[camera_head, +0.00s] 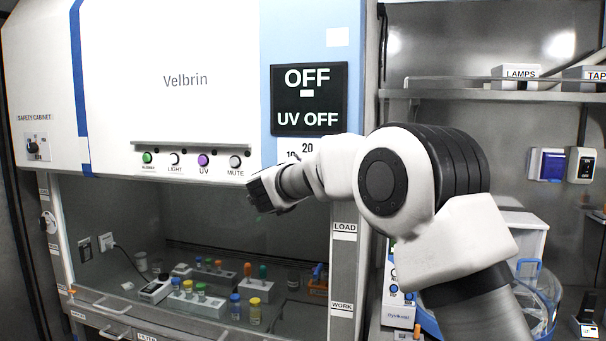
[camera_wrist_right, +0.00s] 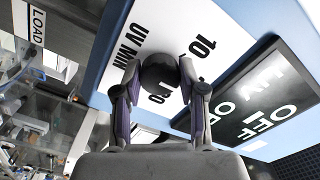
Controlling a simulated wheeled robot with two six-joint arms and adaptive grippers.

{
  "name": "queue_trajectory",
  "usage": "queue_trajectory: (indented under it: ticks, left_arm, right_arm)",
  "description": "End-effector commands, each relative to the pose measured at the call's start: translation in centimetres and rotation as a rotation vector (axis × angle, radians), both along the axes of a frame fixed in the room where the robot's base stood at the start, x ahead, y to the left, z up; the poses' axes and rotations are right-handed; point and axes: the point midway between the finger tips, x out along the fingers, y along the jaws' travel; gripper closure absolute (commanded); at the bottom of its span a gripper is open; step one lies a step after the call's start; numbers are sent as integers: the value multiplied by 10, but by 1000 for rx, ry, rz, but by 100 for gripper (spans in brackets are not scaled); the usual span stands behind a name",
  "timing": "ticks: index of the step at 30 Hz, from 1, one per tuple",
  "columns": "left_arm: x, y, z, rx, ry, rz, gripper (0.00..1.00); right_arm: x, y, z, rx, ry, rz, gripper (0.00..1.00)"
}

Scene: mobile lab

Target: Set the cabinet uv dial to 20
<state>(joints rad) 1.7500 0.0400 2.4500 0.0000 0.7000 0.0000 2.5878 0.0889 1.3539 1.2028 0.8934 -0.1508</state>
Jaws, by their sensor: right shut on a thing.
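My right gripper (camera_wrist_right: 160,82) is shut on the knob, one finger on each side. In the head view my right gripper (camera_head: 263,191) and arm cover the knob; only the plate's top (camera_head: 307,151) with 10 and 20 shows. The pointer's setting cannot be made out. The display (camera_head: 308,100) above reads "OFF" and "UV OFF". My left gripper is not in view.
The safety cabinet (camera_head: 185,60) has a button row (camera_head: 192,160) left of my right gripper. Below is the work chamber with racks (camera_head: 205,275) and several capped vials. A metal shelf (camera_head: 480,93) with labelled boxes stands at right, behind my arm.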

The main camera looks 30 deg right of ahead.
Motion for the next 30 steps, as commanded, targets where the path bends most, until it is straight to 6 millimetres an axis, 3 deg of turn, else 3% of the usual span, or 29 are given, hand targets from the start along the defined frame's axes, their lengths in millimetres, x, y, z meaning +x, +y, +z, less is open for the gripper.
queue_trajectory:
  ticks: [11,12,13,23,30]
  left_arm:
    - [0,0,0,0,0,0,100]
    - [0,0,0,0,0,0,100]
    - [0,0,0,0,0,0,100]
    - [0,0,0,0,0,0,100]
    - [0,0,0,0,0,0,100]
  right_arm:
    - [0,0,-1,3,-1,-1,94]
    - [0,0,-1,3,-1,-1,45]
    - [0,0,-1,3,0,-1,35]
    - [-1,1,0,2,-1,-1,34]
    - [-26,31,1,-3,0,3,34]
